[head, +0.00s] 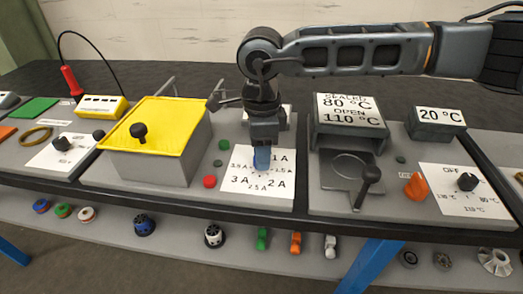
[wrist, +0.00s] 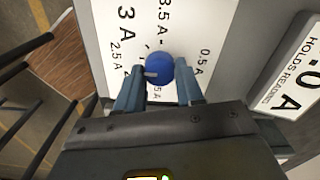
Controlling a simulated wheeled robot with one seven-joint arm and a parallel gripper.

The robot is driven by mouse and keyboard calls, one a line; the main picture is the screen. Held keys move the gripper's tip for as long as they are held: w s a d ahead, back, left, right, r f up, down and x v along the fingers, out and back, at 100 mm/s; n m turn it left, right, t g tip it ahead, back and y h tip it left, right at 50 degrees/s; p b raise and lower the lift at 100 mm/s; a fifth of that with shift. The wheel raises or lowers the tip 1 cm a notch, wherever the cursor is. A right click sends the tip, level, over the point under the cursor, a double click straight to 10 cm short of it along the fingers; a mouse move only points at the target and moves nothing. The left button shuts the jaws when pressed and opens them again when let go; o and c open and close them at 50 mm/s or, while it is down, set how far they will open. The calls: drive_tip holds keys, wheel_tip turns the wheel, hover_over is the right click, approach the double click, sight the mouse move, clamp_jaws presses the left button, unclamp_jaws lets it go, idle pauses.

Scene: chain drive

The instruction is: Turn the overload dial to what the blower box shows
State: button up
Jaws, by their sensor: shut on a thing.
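The overload dial is a round blue knob (wrist: 159,68) on a white plate (head: 240,185) marked in amps, including 1 A, 2 A, 2.5 A and 3 A. My gripper (wrist: 158,84) is shut on the knob, with one finger on each side of it. In the head view my gripper (head: 262,157) points down over the plate and hides most of the knob and some labels. A white mark on the knob points left in the wrist view; the exact value is unclear. I cannot tell which box is the blower box.
Left are a red button (head: 210,182) and a yellow-lidded box (head: 150,125). Right are a temperature box (head: 350,117) and a black-handled lever (head: 369,175).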

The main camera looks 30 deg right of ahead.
drive_tip(key=shift+c, duration=1.1)
drive_tip(key=m+b, duration=0.3)
drive_tip(key=m, duration=0.1)
drive_tip(key=shift+f, duration=0.15)
drive_tip(key=shift+m+b, duration=1.6)
drive_tip(key=shift+m, duration=0.8)
drive_tip(key=shift+r, duration=0.2)
drive_tip(key=o, duration=1)
drive_tip(key=shift+o, duration=0.2)
drive_tip(key=shift+r, duration=0.1)
